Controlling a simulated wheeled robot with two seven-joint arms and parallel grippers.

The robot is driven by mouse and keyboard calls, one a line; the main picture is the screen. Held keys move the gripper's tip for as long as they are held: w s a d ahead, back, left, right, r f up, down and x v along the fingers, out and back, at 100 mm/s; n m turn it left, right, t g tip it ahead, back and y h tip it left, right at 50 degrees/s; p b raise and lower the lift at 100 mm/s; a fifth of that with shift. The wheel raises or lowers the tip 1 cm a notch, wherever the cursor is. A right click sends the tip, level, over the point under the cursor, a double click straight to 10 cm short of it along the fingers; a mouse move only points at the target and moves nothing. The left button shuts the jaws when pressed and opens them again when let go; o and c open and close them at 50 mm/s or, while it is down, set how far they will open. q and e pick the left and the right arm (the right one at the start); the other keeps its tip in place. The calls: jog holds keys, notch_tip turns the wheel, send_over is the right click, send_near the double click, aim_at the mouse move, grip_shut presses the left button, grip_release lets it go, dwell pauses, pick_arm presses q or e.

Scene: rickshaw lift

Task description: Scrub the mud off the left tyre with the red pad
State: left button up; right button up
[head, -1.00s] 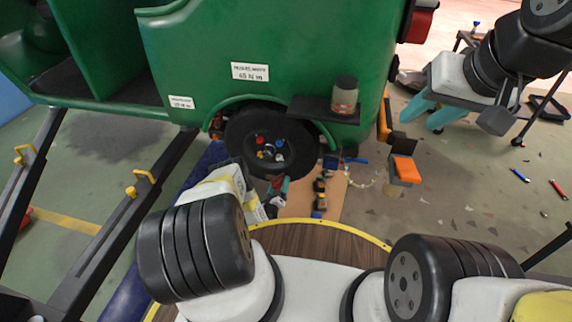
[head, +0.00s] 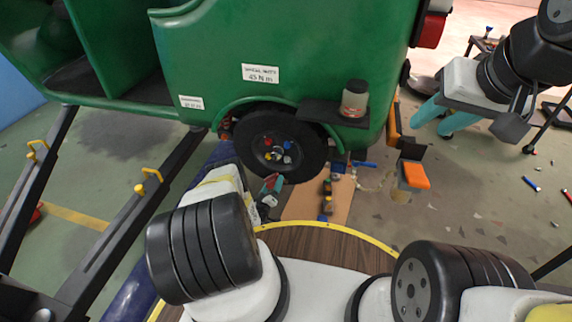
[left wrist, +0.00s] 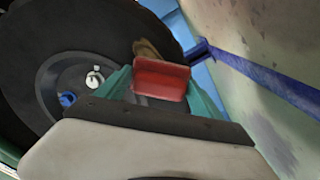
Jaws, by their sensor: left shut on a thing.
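The left tyre (head: 300,168) is black with a grey hub and sits under the green rickshaw body. It also fills the upper left of the left wrist view (left wrist: 110,22). A brown mud patch (left wrist: 148,48) shows on the tyre just behind the pad. My left gripper (head: 270,184) is at the tyre's lower left edge. Its teal fingers are shut on the red pad (left wrist: 160,80), which is close to the tyre; I cannot tell whether they touch. My right gripper (head: 442,118) is at the upper right, its teal fingers apart and empty, away from the rickshaw.
A jar (head: 354,98) stands on a dark shelf (head: 325,112) above the tyre. A brown mat (head: 310,205) with small tools lies below the tyre. An orange-topped block (head: 416,175) stands right of it. Dark ramps (head: 130,215) lie at left. A blue bar (left wrist: 265,85) crosses beside the tyre.

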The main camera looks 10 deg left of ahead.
aim_at(289, 181)
pick_arm(q)
jog(key=shift+a, duration=0.65)
jog(key=shift+w+d, duration=0.1)
jog(key=shift+d, duration=3.75)
jog(key=shift+s, duration=0.25)
jog(key=shift+s+a, duration=0.15)
jog(key=shift+s, duration=1.35)
jog(key=shift+s+a, duration=0.1)
jog(key=shift+s, duration=1.35)
jog(key=shift+s, duration=1.5)
